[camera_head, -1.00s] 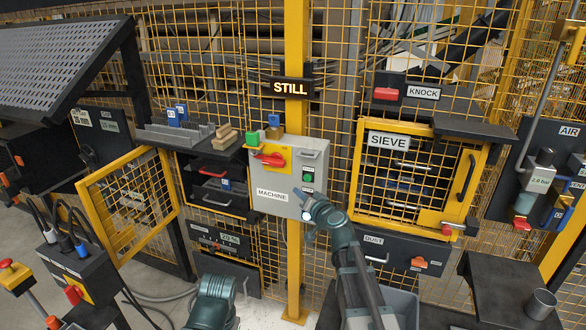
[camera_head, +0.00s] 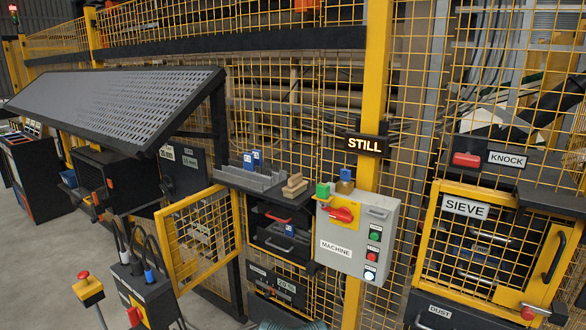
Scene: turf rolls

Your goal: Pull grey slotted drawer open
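A black cabinet behind the open yellow mesh door (camera_head: 203,232) holds stacked drawers. The upper drawer has a red handle (camera_head: 277,217). The lower drawer has a grey handle (camera_head: 276,245). Both look pushed in, though mesh and the frame partly cover them. A grey slotted rack (camera_head: 247,178) lies on the black shelf above, with blue tags standing in it. I cannot tell from this distance which drawer is slotted.
The grey machine box (camera_head: 351,240) with a red switch hangs on the yellow post right of the drawers. A black control box (camera_head: 150,296) with cables stands in front of the mesh door. The sieve cabinet (camera_head: 490,245) is at the right. Grey floor (camera_head: 40,265) is clear at left.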

